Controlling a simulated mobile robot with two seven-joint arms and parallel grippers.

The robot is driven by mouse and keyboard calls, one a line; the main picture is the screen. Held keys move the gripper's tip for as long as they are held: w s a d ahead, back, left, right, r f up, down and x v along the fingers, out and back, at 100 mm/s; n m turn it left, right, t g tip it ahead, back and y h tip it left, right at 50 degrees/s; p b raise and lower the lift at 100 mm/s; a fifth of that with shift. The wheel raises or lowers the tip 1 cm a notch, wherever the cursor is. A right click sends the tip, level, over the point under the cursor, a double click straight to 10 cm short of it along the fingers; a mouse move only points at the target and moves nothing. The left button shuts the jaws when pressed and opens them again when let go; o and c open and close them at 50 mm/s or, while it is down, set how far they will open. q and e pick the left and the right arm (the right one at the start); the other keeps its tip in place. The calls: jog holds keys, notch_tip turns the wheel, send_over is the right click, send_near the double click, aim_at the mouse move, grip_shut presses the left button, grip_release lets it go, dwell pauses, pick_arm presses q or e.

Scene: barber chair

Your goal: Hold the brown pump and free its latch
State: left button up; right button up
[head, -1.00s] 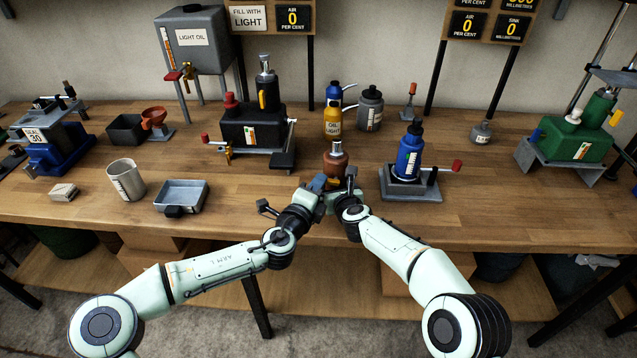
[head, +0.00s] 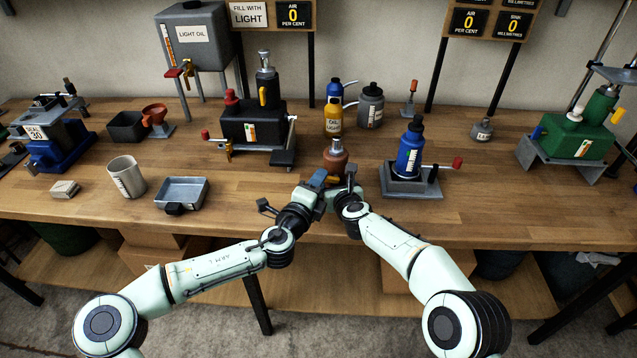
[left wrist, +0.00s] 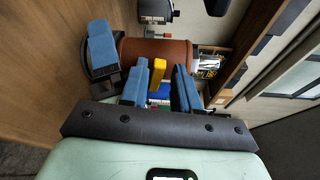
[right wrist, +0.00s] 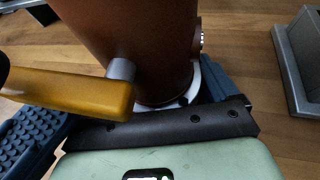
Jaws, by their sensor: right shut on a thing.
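The brown pump (head: 336,155) stands near the front edge of the workbench. In the right wrist view its brown body (right wrist: 140,40) fills the top middle, with a yellow latch (right wrist: 75,92) sticking out to the left. My right gripper (head: 346,182) is shut on the pump's body; one blue finger shows beside it. My left gripper (head: 320,182) is in front of the pump. In the left wrist view, its two blue fingers (left wrist: 160,88) are apart, with the yellow latch (left wrist: 158,66) showing between them. I cannot tell whether they touch it. The brown body (left wrist: 178,50) lies beyond.
A blue pump on a grey stand (head: 412,190) is close on the right. A black pump (head: 258,125) and oil bottles (head: 333,120) stand behind. The bench front (head: 245,225) is bare.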

pick_arm(q)
jog(key=v, duration=0.8)
pick_arm(e)
jog(key=shift+w+r, duration=0.1)
jog(key=shift+r, duration=0.15)
pick_arm(q)
jog(key=shift+d, duration=0.1)
pick_arm(e)
jog(key=o, duration=1.8)
jog(key=shift+f, duration=0.1)
jog(key=shift+d, duration=0.1)
